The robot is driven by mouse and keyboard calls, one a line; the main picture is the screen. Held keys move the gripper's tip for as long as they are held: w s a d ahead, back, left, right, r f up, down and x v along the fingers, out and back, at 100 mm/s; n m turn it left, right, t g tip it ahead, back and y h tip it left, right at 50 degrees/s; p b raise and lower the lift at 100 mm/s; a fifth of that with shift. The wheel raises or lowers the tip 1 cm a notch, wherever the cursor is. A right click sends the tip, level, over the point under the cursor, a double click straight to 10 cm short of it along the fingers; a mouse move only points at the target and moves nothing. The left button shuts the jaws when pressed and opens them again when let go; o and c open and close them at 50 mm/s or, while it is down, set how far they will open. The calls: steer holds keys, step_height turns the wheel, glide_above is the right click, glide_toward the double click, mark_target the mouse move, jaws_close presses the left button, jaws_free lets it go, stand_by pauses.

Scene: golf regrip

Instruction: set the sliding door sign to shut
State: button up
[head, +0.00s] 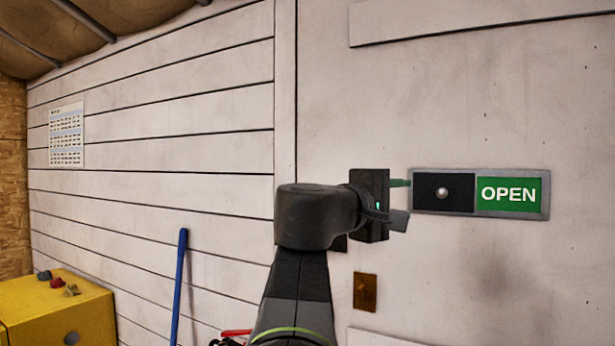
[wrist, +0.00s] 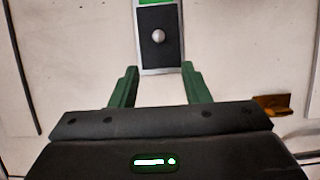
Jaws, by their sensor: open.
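The sliding door sign (head: 480,213) is a grey-framed plate on the pale door in the head view. Its right half is a green panel reading OPEN (head: 509,195). Its left half is a black slider (head: 429,203) with a round silver knob (head: 442,193). In the wrist view the knob (wrist: 158,36) lies ahead of my gripper, between the lines of its fingers, with the green panel at the top edge. My gripper (head: 402,184) is just left of the sign in the head view. Its two green fingers (wrist: 157,72) are apart and empty, short of the knob.
A brown plate (head: 365,291) is on the door below my gripper; it also shows at right in the wrist view (wrist: 273,104). A blue pole (head: 180,285) leans on the wall by a yellow cabinet (head: 60,306). The door around the sign is clear.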

mark_target(441, 194)
steer(key=p+x, duration=0.2)
steer(key=x, duration=1.1)
steer(key=shift+w+d+r, duration=0.1)
steer(key=shift+w+d, duration=0.15)
steer(key=shift+d, duration=0.1)
jaws_close()
